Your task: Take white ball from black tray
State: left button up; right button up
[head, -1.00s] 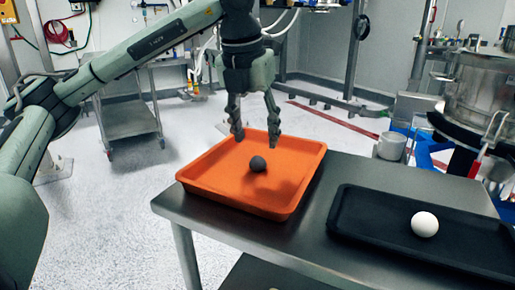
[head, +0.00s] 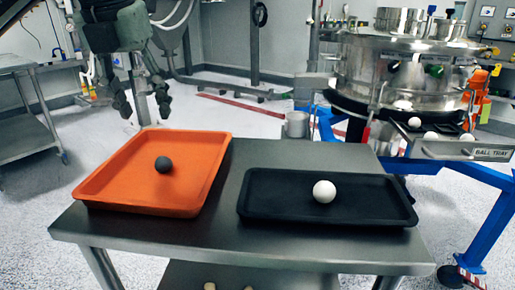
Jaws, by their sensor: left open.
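A white ball (head: 324,191) lies in the black tray (head: 270,207), a little right of the tray's middle. The black tray sits on the right part of a metal table. An orange tray (head: 137,198) sits on the left part, with a dark grey ball (head: 163,165) in it. My left gripper (head: 144,112) is at the upper left, open and empty, with its fingers pointing down above the far edge of the orange tray. It is well to the left of the white ball. My right gripper is not in view.
The metal table (head: 245,240) has a bare strip along its front. A steel sifter (head: 405,75) on a blue frame stands behind right, with white balls in its ball tray (head: 468,150). A metal cart stands at left.

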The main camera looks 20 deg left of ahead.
aim_at(324, 192)
jog(key=j+z, duration=0.2)
jog(key=z, duration=0.2)
jog(key=j+z, duration=0.2)
jog(key=z, duration=0.25)
jog(key=k+j+z, duration=0.1)
jog(key=z, duration=0.3)
jog(key=k+j+z, duration=0.1)
jog(key=j+z, duration=0.15)
jog(key=z, duration=0.15)
jog(key=k+j+z, duration=0.1)
jog(key=z, duration=0.3)
